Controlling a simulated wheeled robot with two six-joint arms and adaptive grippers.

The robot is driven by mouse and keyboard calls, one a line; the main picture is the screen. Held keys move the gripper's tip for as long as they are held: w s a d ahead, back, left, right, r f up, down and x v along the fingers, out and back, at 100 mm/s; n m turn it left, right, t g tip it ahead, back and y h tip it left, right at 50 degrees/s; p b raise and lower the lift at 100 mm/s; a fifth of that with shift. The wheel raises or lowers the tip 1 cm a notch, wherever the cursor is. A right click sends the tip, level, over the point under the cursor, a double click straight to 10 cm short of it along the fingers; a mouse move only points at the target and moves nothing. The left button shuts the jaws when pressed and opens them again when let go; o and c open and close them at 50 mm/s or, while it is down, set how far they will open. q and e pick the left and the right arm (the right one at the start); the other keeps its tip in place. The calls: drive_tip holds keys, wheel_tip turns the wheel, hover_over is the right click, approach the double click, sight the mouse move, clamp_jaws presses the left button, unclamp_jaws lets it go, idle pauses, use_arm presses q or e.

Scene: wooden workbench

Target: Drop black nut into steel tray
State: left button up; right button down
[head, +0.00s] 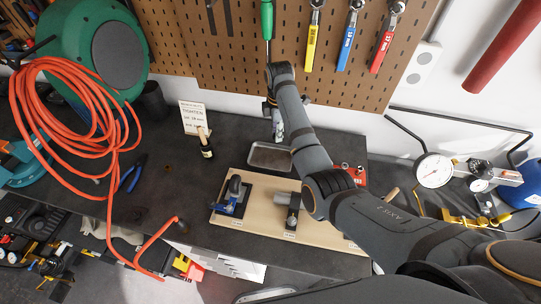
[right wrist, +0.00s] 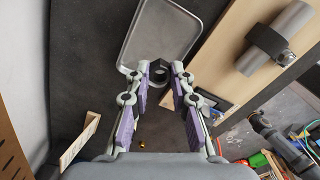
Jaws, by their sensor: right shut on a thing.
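The steel tray (head: 266,157) is a shallow grey rectangle at the back edge of the wooden board. It also shows at the top of the right wrist view (right wrist: 160,28) and looks empty in its visible part. My right gripper (head: 279,134) is just behind the tray, pointing down. In the right wrist view its fingertips are shut on the black nut (right wrist: 158,73), held at the tray's near rim. I cannot tell the height of the nut above the rim. The nut is not distinguishable in the head view. My left gripper is out of view.
The wooden board (head: 262,228) carries a blue-handled clamp (head: 233,192) and a grey cylinder in a holder (head: 293,213). A pegboard (head: 330,70) with wrenches rises behind.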

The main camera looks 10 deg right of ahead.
wheel_tip(320, 180, down, 3)
drive_tip(key=shift+w+r, duration=0.15)
wheel_tip(320, 180, down, 3)
drive_tip(key=shift+w+r, duration=0.1)
drive_tip(key=c, duration=1.4)
unclamp_jaws()
drive_tip(key=o, duration=0.3)
drive_tip(key=shift+w, duration=0.1)
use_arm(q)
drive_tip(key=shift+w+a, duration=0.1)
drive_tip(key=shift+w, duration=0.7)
